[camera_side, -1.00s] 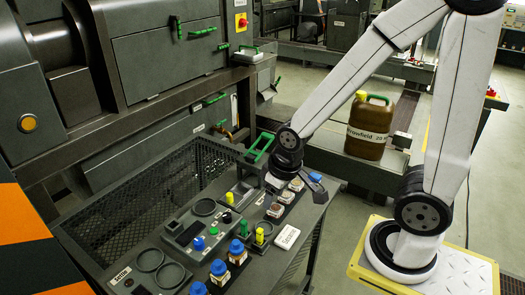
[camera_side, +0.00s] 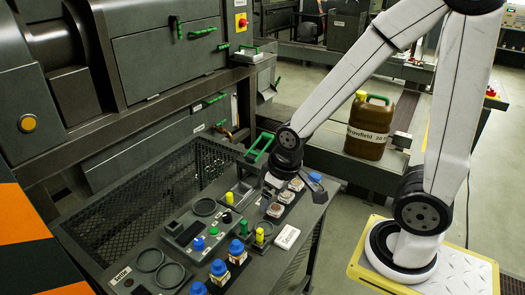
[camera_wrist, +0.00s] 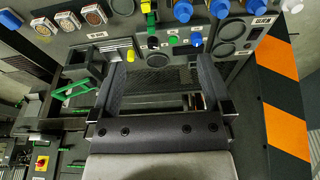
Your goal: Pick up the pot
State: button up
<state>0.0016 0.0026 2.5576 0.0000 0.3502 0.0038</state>
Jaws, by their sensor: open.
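I cannot tell which container is the pot. Several small blue-capped jars (camera_side: 237,251) stand at the near end of the bench, and show along the top of the wrist view (camera_wrist: 219,8). Brown-topped round pots (camera_side: 286,197) sit in a row by the bench's right edge, and at the upper left of the wrist view (camera_wrist: 66,22). My gripper (camera_wrist: 163,65) is open, its two dark fingers wide apart with nothing held between them. In the side view it hangs over the far end of the bench, partly hidden by my wrist.
A dark bench (camera_side: 268,272) carries round recesses, yellow and green-capped vials and a white box (camera_side: 287,237). A mesh guard (camera_side: 165,190) runs along its left side. A green-handled item (camera_side: 260,147) is beside my wrist. A brown jerrycan (camera_side: 369,128) stands behind.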

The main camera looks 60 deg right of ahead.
jog(key=m+g, duration=0.3)
jog(key=m, duration=1.6)
send_over(286, 194)
notch_tip(286, 194, down, 16)
jog(key=shift+s+d+f, duration=0.1)
jog(key=shift+s+d, duration=0.05)
jog(key=shift+f, duration=1.25)
jog(key=shift+f, duration=0.15)
jog(key=shift+n, duration=0.3)
jog(key=shift+f, duration=2.45)
jog(key=shift+c, duration=0.2)
